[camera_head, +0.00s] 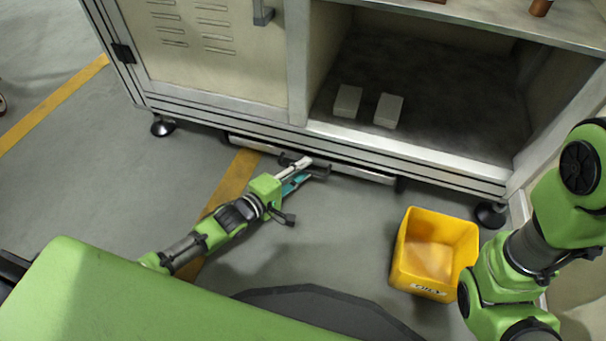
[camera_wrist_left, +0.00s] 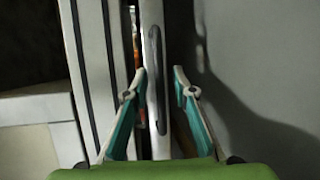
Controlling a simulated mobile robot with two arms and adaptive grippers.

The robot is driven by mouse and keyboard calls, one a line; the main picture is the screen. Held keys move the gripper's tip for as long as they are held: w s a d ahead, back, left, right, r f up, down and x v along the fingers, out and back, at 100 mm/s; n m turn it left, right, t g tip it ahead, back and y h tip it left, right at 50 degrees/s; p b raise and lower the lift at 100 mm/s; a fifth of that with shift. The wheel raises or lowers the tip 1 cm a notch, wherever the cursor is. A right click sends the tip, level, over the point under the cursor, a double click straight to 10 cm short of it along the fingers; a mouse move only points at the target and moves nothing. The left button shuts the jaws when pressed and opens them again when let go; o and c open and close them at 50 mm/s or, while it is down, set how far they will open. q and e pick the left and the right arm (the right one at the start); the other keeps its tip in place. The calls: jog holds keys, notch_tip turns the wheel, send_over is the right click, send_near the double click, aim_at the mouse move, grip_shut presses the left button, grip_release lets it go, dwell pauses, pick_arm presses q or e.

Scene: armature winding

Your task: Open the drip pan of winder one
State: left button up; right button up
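The drip pan (camera_head: 362,174) is a long, low, light-grey drawer under the winder cabinet's bottom edge. A dark bar handle (camera_head: 319,171) sits on its front. In the left wrist view the pan front (camera_wrist_left: 150,18) runs upright in the picture, with the handle (camera_wrist_left: 156,75) on it. A narrow dark gap with some orange in it shows beside the pan front. My left gripper (camera_head: 304,171) is at the handle. Its teal-padded fingers (camera_wrist_left: 160,84) are apart, with the handle between them; I see no clear contact. My right arm shows at the right, but its gripper is out of view.
The cabinet (camera_head: 225,75) stands above the pan on black feet. Two pale blocks (camera_head: 347,101) (camera_head: 388,110) lie in its open bay. A yellow bin (camera_head: 408,255) stands on the floor to the right. The grey floor in front of the pan is otherwise mostly clear.

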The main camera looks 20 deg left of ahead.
pick_arm(q)
jog(key=shift+w+d, duration=0.1)
jog(key=shift+w, duration=0.15)
grip_shut()
jog(key=shift+s, duration=0.1)
